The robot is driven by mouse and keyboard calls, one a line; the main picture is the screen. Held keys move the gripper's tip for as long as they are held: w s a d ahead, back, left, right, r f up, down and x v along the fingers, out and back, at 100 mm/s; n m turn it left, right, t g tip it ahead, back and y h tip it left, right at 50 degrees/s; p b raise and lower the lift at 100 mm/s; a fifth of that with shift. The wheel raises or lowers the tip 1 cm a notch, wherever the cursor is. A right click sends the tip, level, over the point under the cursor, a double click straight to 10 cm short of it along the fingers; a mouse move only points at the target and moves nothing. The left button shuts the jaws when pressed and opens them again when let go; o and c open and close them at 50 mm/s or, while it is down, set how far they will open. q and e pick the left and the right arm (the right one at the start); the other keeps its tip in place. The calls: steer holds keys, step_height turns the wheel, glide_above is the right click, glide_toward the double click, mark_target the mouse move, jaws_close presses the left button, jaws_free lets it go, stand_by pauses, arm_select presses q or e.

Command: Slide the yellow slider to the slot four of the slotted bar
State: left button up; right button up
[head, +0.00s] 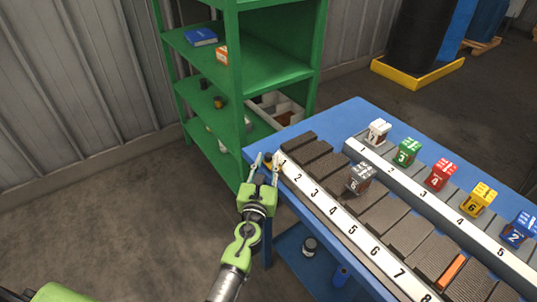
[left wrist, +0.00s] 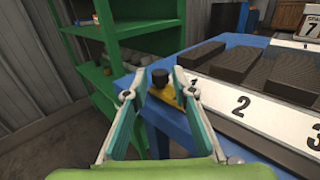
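The yellow slider (left wrist: 164,92) with a black knob sits by the slot-one mark at the near-left end of the slotted bar (left wrist: 225,100). In the head view the slider (head: 268,163) is small and partly hidden by my fingers. The numbered white front of the bar (head: 335,214) runs from 1 at the far left to 8 at the lower right. My left gripper (head: 268,158) is open, with its fingers on either side of the slider; contact cannot be told. It also shows open in the left wrist view (left wrist: 160,75). My right gripper is not in view.
A grey numbered block (head: 360,178) stands on the front bar's dark pads. A second numbered bar behind bears several coloured blocks, such as a red one (head: 440,175). A green shelf (head: 240,85) stands behind the blue table's (head: 350,112) left end. Floor at left is clear.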

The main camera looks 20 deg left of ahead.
mark_target(268, 158)
arm_select(q)
steer(key=shift+w+a, duration=0.15)
steer(key=shift+w, duration=0.7)
steer(key=shift+w+a, duration=0.1)
steer(key=shift+w, duration=0.75)
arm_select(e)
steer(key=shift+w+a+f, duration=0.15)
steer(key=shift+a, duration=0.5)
